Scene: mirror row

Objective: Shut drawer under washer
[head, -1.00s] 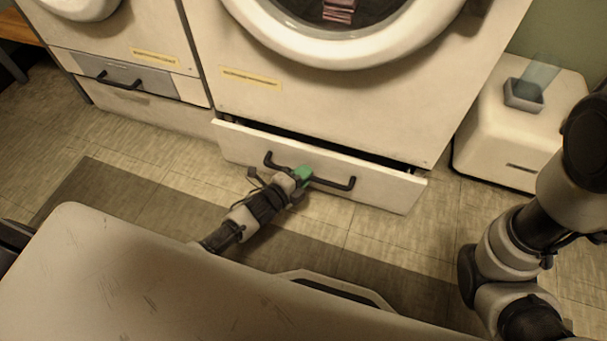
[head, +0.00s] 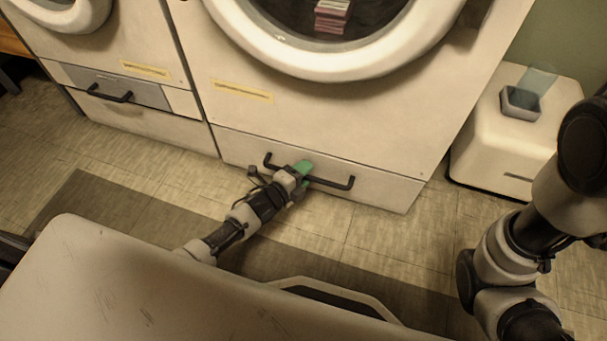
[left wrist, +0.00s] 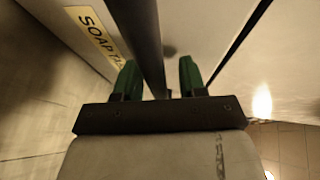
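The drawer under the washer (head: 385,190) has a pale front and a black bar handle (head: 335,184). In the head view its front looks flush with the washer (head: 300,110), with no open gap along its top. My left gripper (head: 304,176), with green fingers, is at the middle of the handle. In the left wrist view the fingers (left wrist: 158,80) stand apart on either side of a dark bar (left wrist: 145,40), with a little room beside it. My right arm shows at the right of the head view; its gripper is out of frame.
A second washer (head: 110,45) with its own handled drawer (head: 150,122) stands at the left. A small white cabinet (head: 490,150) with a grey tray (head: 521,102) on it stands at the right. Tiled floor (head: 400,235) in front is clear.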

